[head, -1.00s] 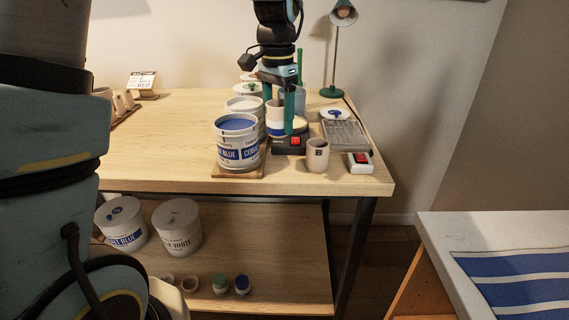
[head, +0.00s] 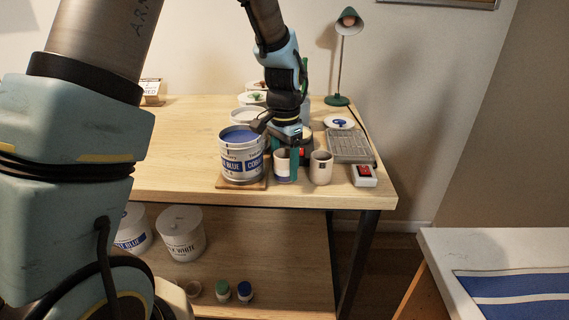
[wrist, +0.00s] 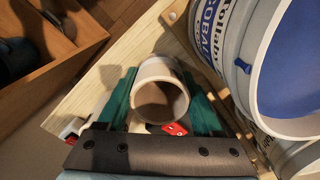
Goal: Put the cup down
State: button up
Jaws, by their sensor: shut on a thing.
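A pale cup (head: 282,168) with a blue band near its base is between the green fingers of my gripper (head: 286,166), near the table's front edge. My gripper is shut on it and points down. The cup looks upright and level with the cup beside it; I cannot tell whether its base touches the table. In the wrist view the held cup (wrist: 160,72) shows its open, empty-looking mouth between both fingers (wrist: 160,95).
A second beige cup (head: 321,168) stands close on the right. A large cobalt blue bucket (head: 240,160) stands close on the left on a wooden board. A red-switched box (head: 364,176) and a grey tray (head: 350,147) lie farther right. The table front left is clear.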

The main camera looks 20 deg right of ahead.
jog(key=shift+f, duration=0.2)
jog(key=o, duration=1.4)
jog(key=shift+r, duration=0.1)
notch_tip(320, 180, up, 12)
jog(key=shift+r+b, duration=0.15)
jog(key=shift+b, duration=0.8)
